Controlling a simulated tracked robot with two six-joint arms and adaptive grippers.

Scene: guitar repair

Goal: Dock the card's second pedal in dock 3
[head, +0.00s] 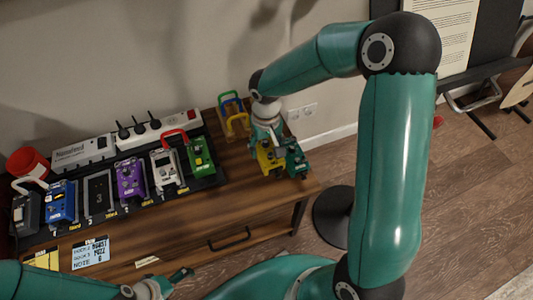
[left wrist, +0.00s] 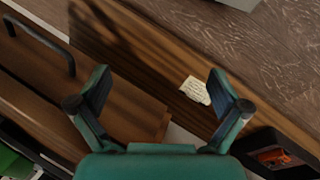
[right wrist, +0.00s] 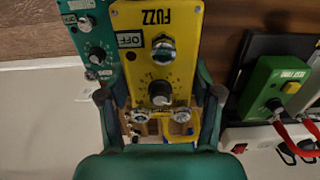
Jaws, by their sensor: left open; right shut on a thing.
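A yellow FUZZ pedal (right wrist: 158,45) sits between the fingers of my right gripper (right wrist: 160,96), which is shut on it. In the head view the yellow pedal (head: 268,157) is below my right gripper (head: 266,138) at the right end of the bench; whether it touches the top I cannot tell. Dock 3 (head: 97,198) is an empty dark plate marked 3, between a blue pedal (head: 62,203) and a purple pedal (head: 130,181). A pale blue card (head: 90,252) lies at the front left, its writing too small to read. My left gripper (left wrist: 150,88) is open and empty.
A teal pedal (head: 296,160) stands close beside the yellow one. White (head: 166,170) and green (head: 202,158) pedals fill the row's right, with red cable arching there. A power strip (head: 158,130) runs behind. Bare wood lies between row and right gripper.

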